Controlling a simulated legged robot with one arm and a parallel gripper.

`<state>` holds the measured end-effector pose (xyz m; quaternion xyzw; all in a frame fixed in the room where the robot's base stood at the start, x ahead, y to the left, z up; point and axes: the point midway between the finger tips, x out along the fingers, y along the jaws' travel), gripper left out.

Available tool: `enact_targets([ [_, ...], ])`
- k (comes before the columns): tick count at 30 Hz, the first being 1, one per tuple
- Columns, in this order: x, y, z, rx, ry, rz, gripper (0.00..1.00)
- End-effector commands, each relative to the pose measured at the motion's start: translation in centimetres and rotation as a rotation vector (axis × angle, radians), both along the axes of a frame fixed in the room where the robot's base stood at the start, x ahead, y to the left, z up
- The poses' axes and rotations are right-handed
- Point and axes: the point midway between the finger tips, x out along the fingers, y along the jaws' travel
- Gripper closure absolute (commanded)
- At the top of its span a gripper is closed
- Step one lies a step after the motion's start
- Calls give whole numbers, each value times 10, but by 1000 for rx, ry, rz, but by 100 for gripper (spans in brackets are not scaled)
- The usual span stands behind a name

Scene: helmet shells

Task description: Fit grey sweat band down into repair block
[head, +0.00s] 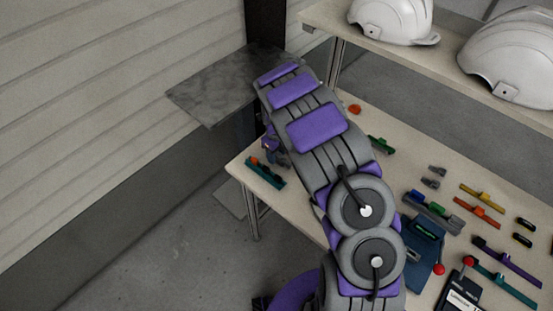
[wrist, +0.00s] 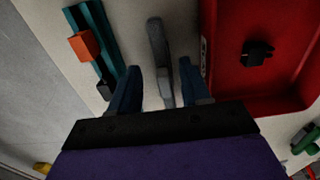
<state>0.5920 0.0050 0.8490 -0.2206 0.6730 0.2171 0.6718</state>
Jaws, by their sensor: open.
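My gripper (wrist: 159,70) is open in the wrist view, with one blue finger on each side of a grey bar-like piece (wrist: 157,40), which looks like the grey sweat band. Small gaps show between the piece and both fingers. Its lower end is hidden by the gripper body. A teal strip (wrist: 97,50) with an orange and a black part lies to the left. In the head view the teal strip (head: 265,173) is at the table's near left corner, and my arm hides the grey piece. I cannot tell which object is the repair block.
A red tray (wrist: 220,75) holding a small black part (wrist: 257,52) is close to the right finger. The table (head: 243,166) carries several coloured strips and a blue box (head: 424,255) to the right. White helmets (head: 393,18) stand on a shelf (head: 330,17) behind.

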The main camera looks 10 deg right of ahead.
Motion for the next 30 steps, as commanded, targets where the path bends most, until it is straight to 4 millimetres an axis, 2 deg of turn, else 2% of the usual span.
enact_targets([
  [6, 0, -2, -1, 2, 0, -1, 53],
  [21, 0, 0, -1, 0, 1, 0, 100],
  [30, 0, -1, -1, 1, 2, -1, 100],
])
